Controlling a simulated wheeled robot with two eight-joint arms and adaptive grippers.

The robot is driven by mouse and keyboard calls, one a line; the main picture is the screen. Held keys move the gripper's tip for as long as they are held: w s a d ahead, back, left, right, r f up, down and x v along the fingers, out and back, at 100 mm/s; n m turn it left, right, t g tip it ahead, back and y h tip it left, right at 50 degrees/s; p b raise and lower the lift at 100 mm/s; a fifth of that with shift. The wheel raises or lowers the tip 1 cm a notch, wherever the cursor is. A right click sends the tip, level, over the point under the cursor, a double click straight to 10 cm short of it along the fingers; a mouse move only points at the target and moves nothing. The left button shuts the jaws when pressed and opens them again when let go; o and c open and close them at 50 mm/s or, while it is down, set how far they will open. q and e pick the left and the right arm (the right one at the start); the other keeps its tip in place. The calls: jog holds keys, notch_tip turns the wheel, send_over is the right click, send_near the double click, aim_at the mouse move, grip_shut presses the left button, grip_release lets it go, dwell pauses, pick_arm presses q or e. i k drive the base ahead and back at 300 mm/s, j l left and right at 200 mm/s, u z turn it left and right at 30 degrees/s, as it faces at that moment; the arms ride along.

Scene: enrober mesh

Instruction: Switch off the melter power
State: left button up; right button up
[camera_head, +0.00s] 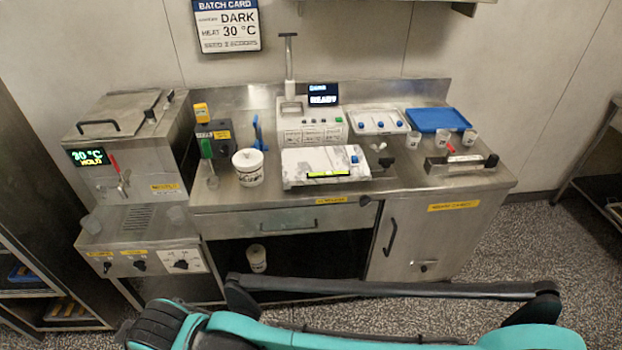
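The melter (130,150) is a steel unit with a lidded top at the left of the counter. Its lit display (88,156) reads 30 °C and HOLD. A red-handled tap (116,168) is on its front. Below, a front panel carries black rotary knobs: a left knob (107,267), a middle knob (140,266) and a right knob (181,264) on a white plate. Their small labels are too small to read, so I cannot tell which is the power switch. My teal and black arm parts cross the bottom of the view; neither gripper shows.
The counter holds a white tub (248,167), a machine with a READY screen (322,94), a marbled white slab (325,166), a blue tray (437,119) and small cups. A drawer (285,221) and a cabinet door (425,240) are below. Speckled floor is open at right.

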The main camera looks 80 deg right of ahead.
aim_at(107, 266)
jog(key=j+z, duration=0.1)
jog(key=z, duration=0.35)
jog(key=i+j+z, duration=0.1)
jog(key=z, duration=0.3)
jog(key=j+z, duration=0.1)
jog(key=z, duration=0.35)
jog(key=j+z, duration=0.15)
jog(key=z, duration=0.25)
jog(key=j+z, duration=0.1)
jog(key=z, duration=0.35)
jog(key=k+j+z, duration=0.1)
jog(key=j+z, duration=0.15)
jog(key=j, duration=0.15)
jog(key=k+j+z, duration=0.25)
jog(key=j+z, duration=0.25)
jog(key=j, duration=0.25)
jog(key=k+j, duration=0.25)
jog(key=j+u, duration=0.2)
jog(key=j, duration=1.35)
jog(key=j+u, duration=0.25)
jog(key=j, duration=1.3)
jog(key=i+l, duration=0.4)
